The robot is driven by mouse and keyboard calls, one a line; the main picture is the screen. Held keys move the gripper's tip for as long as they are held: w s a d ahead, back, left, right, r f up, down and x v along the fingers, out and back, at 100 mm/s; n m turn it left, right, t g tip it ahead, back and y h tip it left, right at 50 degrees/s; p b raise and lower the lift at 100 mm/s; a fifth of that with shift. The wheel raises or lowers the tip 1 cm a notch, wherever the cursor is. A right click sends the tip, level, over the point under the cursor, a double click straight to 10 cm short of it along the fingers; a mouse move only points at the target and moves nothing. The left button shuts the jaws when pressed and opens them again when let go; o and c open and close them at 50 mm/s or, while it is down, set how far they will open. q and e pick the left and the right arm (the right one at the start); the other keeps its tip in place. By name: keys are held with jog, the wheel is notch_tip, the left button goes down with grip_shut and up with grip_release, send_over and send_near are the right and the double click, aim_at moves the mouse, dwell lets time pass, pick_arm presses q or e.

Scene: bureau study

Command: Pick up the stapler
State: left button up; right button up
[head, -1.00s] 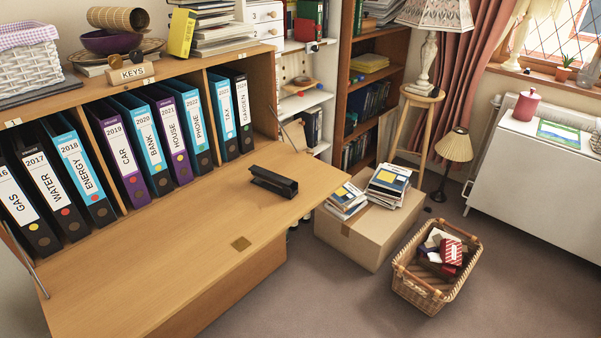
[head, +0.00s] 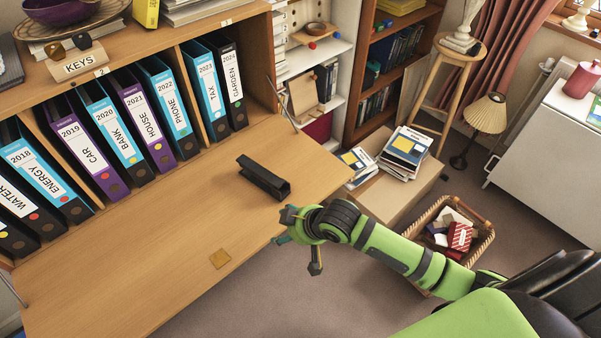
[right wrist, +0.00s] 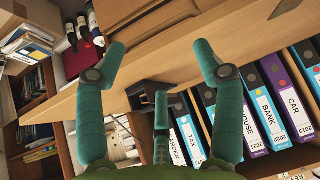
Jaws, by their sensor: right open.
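The black stapler (head: 263,178) lies on the fold-down wooden desk flap (head: 170,240), near its right end. My right gripper (head: 294,242) is open and empty at the flap's front edge, in front of the stapler and apart from it. In the right wrist view my gripper's teal fingers (right wrist: 159,62) are spread wide. There the stapler (right wrist: 141,93) shows beyond the fingers on the flap, partly hidden behind the middle finger. My left gripper is not in view.
Several labelled binders (head: 140,124) stand in compartments behind the flap. A cardboard box (head: 385,195) with stacked magazines and a wicker basket (head: 485,245) stand on the floor to the right. The flap around the stapler is clear.

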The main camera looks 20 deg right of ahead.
send_near(278, 183)
jog(key=s+a+f, duration=0.3)
jog(key=w+d+r, duration=0.2)
jog(key=d+r, duration=0.1)
jog(key=d, duration=0.1)
jog(key=shift+n+t, duration=0.3)
jog(key=b+x, duration=0.5)
jog(key=b, duration=0.1)
jog(key=shift+w+a+f, duration=0.15)
jog(key=shift+a+f, duration=0.1)
jog(key=shift+a, duration=0.05)
jog(key=shift+b+x, duration=0.95)
jog(key=shift+x, duration=1.4)
jog(key=shift+w+a+r, duration=0.1)
jog(key=c, duration=1.2)
jog(key=shift+r, duration=0.1)
